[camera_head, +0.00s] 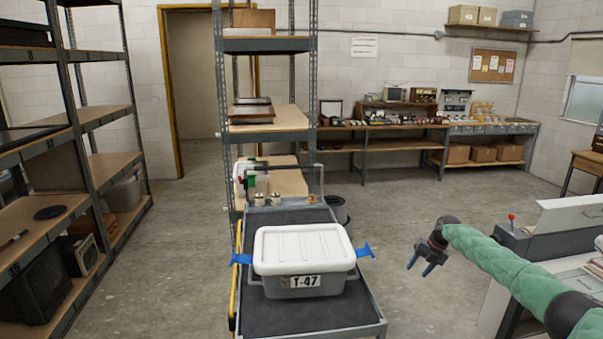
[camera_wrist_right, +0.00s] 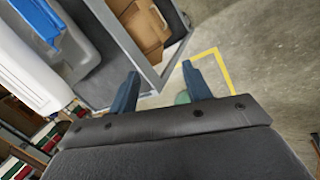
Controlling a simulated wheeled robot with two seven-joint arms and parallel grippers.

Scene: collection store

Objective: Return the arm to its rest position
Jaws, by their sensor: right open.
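My right arm (camera_head: 500,262) has a green sleeve and reaches in from the right in the head view. My right gripper (camera_head: 420,270) is open and empty, in the air to the right of the cart. Its two blue-grey fingers (camera_wrist_right: 165,88) stand apart in the right wrist view with nothing between them. My left gripper is not in view.
Metal shelving (camera_head: 62,130) stands at the left and a tall shelf unit (camera_head: 270,125) behind the cart. A desk with a grey machine (camera_head: 540,240) is at the right, close to my right arm. A workbench (camera_head: 385,140) runs along the back wall. Floor right of the cart is clear.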

